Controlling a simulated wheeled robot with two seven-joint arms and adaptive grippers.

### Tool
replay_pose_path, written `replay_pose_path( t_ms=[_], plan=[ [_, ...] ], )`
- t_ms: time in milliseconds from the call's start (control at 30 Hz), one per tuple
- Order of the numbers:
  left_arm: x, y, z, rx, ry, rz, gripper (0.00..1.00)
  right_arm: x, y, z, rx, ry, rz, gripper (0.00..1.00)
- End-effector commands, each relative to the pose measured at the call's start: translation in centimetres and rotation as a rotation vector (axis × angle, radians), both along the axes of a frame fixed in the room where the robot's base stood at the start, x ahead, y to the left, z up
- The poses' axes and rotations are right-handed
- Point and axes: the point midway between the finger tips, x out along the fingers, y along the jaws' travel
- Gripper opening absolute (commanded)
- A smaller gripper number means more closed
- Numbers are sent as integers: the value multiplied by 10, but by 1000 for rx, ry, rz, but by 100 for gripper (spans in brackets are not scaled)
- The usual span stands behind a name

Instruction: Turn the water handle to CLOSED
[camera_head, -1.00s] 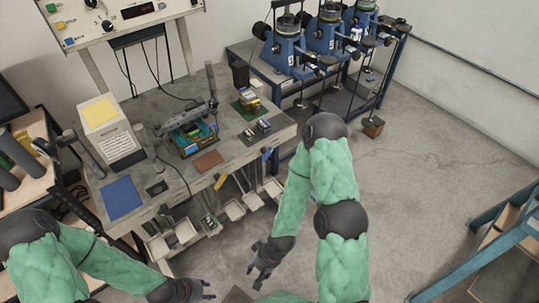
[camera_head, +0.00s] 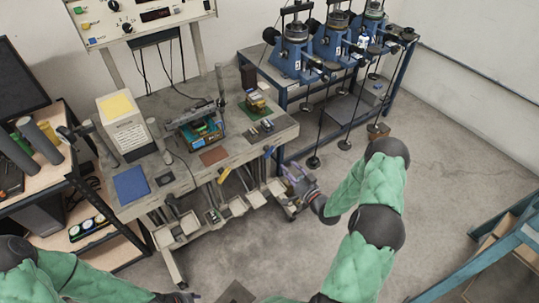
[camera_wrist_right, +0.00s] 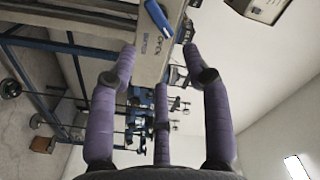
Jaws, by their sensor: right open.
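The blue handle (camera_head: 268,152) sits on the front edge of the workbench at its right end. It also shows at the top of the right wrist view (camera_wrist_right: 158,18), slanted, above a pale panel with small lettering (camera_wrist_right: 154,42) that is hard to read. My right gripper (camera_head: 297,183) is in front of the bench, below and right of the blue handle. In the right wrist view its purple fingers (camera_wrist_right: 160,62) are spread and empty, apart from the handle. My left gripper (camera_head: 178,297) is at the bottom edge, mostly cut off.
A yellow handle (camera_head: 224,175) is left of the blue one on the bench front. Several pale trays (camera_head: 233,206) hang below. The workbench (camera_head: 185,182) carries devices. Blue machines (camera_head: 291,58) stand on a rack behind right.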

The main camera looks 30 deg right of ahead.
Motion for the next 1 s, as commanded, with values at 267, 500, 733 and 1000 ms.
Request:
replay_pose_path(
  t_ms=[267, 500, 733, 1000],
  plan=[
    [0, 0, -3, 0, -1, 0, 40, 35, 4, 0, -3, -6, 4, 49],
    [0, 0, -6, 0, 0, 0, 40, 77, 7, 0, -2, -4, 3, 49],
    [0, 0, -8, 0, 0, 0, 40, 101, 9, 0, -2, -2, 2, 49],
    [0, 0, -8, 0, 0, 0, 40, 107, 9, 0, -1, -1, 1, 49]
  ],
)
